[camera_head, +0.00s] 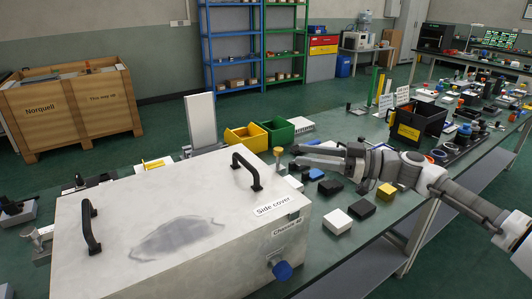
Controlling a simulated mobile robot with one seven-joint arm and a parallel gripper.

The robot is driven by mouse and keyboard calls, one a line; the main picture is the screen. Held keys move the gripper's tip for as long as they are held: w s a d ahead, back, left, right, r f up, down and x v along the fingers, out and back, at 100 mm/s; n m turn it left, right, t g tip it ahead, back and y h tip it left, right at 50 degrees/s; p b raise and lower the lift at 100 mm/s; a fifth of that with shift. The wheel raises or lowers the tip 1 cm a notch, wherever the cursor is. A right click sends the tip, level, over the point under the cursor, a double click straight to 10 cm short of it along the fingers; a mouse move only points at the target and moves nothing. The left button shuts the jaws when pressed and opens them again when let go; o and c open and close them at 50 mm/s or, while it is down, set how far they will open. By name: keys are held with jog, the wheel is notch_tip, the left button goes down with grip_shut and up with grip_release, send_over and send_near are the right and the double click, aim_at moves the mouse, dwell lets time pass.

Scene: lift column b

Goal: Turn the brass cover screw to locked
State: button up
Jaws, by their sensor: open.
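The large pale box (120,205) labelled "Side cover" fills the lower left, with two black handles on its top. A small brass-coloured upright piece (278,153) shows at the box's far right edge; it looks like the brass cover screw, but its slot and any lock marking are too small to read. My gripper (293,155) reaches in from the right, level, with its fingers apart and pointing left at this piece. The fingertips appear just right of it with nothing between them; I cannot tell whether they touch it.
A blue knob (283,271) sticks out of the box's front right side. Black, white and yellow blocks lie on the green bench under my arm, including a white block (337,222). Yellow (246,137) and green (278,131) bins stand behind. A black crate (418,122) stands farther right.

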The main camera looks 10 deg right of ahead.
aim_at(278, 160)
jog(key=b+x, duration=0.1)
jog(key=x, duration=0.9)
jog(key=shift+a+b, duration=0.2)
jog(key=shift+b, duration=0.1)
jog(key=shift+w, duration=0.15)
grip_shut()
